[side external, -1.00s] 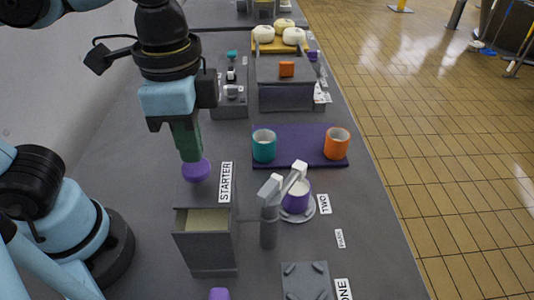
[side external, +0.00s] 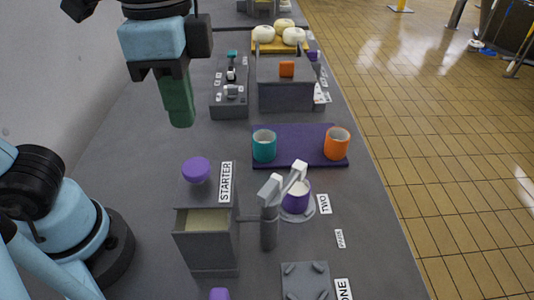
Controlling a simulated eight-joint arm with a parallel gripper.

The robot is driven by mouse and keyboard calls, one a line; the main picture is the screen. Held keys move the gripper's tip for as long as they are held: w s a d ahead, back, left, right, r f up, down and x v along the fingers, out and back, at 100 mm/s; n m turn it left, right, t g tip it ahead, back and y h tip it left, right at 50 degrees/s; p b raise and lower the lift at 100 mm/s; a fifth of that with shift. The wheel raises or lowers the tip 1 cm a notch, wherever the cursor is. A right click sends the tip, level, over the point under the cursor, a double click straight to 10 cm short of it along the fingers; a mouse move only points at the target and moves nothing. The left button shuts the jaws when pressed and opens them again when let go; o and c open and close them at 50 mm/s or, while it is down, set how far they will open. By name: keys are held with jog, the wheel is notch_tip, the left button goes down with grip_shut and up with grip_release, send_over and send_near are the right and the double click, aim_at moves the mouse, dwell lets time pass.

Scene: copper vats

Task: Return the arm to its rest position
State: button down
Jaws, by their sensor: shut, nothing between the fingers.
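My gripper (side external: 180,112) is at the upper left of the side external view, with its green fingers pointing down. It is shut and empty, in the air above the bench. Below it, apart from it, a purple knob (side external: 196,170) sits on top of the grey box labelled STARTER (side external: 213,255). The front of that box shows an open top section with a pale inside.
A purple mat (side external: 300,161) bears a teal cup (side external: 264,146) and an orange cup (side external: 337,144). A purple cup (side external: 295,197) stands on a saucer beside a grey tap (side external: 269,222). Farther back are a grey block (side external: 285,95) and a yellow tray (side external: 270,47) with white round things.

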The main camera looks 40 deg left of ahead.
jog(key=shift+w+f, duration=0.1)
jog(key=w+a+f+n+t, duration=0.7)
jog(key=w+a+f+n, duration=0.2)
jog(key=a+f, duration=0.3)
jog(key=shift+w+a+f, duration=0.3)
jog(key=shift+w+a, duration=0.15)
jog(key=shift+a, duration=0.1)
